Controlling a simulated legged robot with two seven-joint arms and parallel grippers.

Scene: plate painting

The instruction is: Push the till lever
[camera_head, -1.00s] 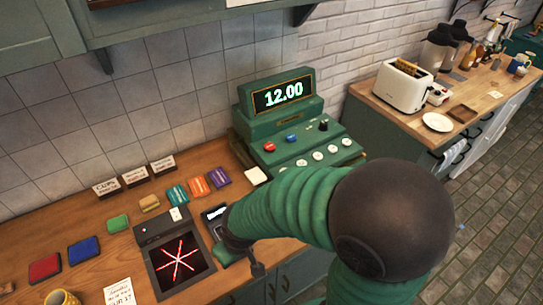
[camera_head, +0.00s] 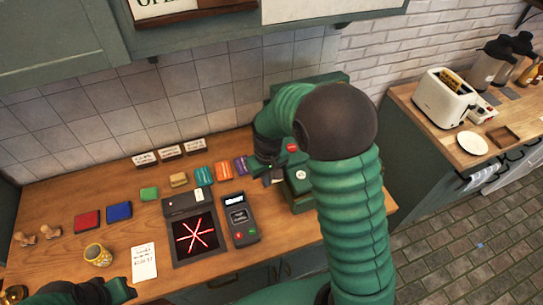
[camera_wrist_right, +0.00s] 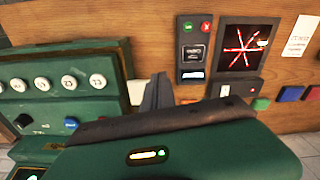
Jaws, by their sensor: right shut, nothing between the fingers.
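The green till (camera_head: 303,205) stands at the right end of the wooden counter, mostly hidden behind my right arm in the head view. In the right wrist view the till (camera_wrist_right: 108,70) shows a row of round white keys, a blue knob (camera_wrist_right: 70,122) and a black knob (camera_wrist_right: 22,120). I cannot make out a lever for certain. My right gripper (camera_head: 270,176) is shut and empty, at the till's left side; its fingers (camera_wrist_right: 158,92) point beside the till in the wrist view. I cannot tell if they touch it. My left gripper (camera_head: 98,292) is partly in view at the bottom left.
A card reader (camera_head: 238,220) and a scanner with a red star pattern (camera_head: 168,238) lie left of the till. Coloured blocks, small signs and a yellow cup (camera_head: 98,255) are farther left. A toaster (camera_head: 445,97) stands on the right counter.

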